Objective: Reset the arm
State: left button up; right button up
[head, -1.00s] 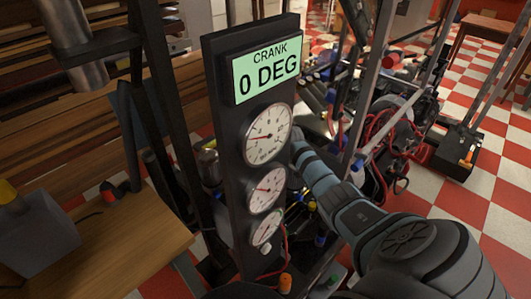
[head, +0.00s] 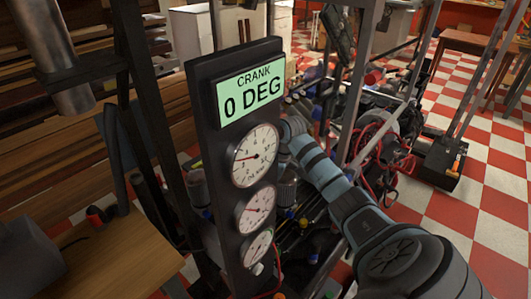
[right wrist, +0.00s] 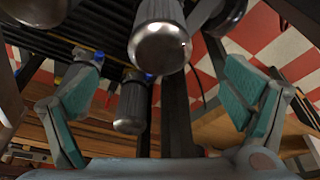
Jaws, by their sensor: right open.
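My right arm (head: 345,205) comes in from the lower right in the head view and reaches behind the gauge panel (head: 208,130), which hides its gripper. In the right wrist view my right gripper (right wrist: 160,68) is open, its two teal-padded fingers wide apart. A ribbed grey cylinder with a shiny domed end (right wrist: 158,45) hangs in view between the fingers, and a smaller ribbed cylinder (right wrist: 131,105) is below it. I see no object gripped. My left gripper is not in view.
The panel's display (head: 250,96) reads CRANK 0 DEG, above three round dials. A dark metal frame with posts and cluttered cables (head: 385,130) stands beside the arm. A wooden table (head: 120,255) is at lower left. Checkered floor (head: 485,190) is open at right.

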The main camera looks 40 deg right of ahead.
jog(key=v, duration=0.2)
jog(key=shift+s+d+r, duration=0.1)
jog(key=shift+r, duration=0.3)
